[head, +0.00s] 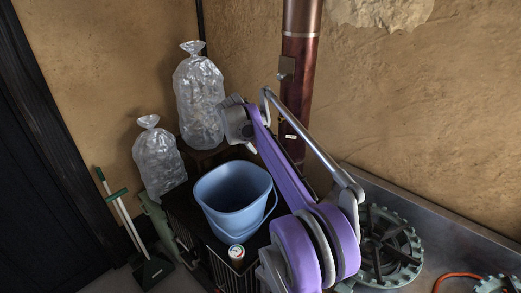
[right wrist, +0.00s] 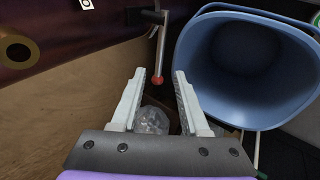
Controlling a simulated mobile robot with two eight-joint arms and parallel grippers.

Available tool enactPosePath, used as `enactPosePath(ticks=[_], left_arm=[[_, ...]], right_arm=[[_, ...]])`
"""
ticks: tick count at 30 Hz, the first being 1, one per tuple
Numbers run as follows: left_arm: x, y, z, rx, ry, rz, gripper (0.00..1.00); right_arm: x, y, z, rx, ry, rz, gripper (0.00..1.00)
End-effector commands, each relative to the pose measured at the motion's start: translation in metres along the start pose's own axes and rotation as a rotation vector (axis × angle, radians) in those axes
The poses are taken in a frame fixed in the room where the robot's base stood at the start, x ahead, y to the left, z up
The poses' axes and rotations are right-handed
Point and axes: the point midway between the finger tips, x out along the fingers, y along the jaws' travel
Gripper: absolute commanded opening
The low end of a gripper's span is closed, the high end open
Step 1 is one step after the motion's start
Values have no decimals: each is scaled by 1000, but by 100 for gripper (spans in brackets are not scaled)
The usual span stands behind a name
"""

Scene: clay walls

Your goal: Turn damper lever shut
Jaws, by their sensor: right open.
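The damper lever (right wrist: 161,45) is a thin metal rod with a red ball at its end. In the right wrist view it hangs from a dark bracket beside the dark red pipe (right wrist: 75,22). The pipe (head: 301,85) stands against the wall in the head view, where my right arm hides the lever. My right gripper (right wrist: 160,75) is open and empty. The red ball appears between its fingertips; I see no grip, and the depth gap is unclear. My left gripper is not in view.
A blue bucket (head: 232,196) stands close to my right arm and fills the upper right of the wrist view. Clear bags (head: 198,98) stand behind.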

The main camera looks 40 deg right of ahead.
Motion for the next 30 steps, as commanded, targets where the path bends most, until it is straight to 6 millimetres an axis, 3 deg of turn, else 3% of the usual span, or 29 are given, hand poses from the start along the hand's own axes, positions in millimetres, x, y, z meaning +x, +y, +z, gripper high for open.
enactPosePath(ticks=[3,7,25,30], left_arm=[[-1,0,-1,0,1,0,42],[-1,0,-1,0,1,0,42],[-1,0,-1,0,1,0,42],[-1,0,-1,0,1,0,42]], right_arm=[[-18,0,0,-2,1,1,45],[-28,0,0,-1,1,1,45],[-30,0,0,0,0,0,45],[-44,-22,4,13,27,-25,45]])
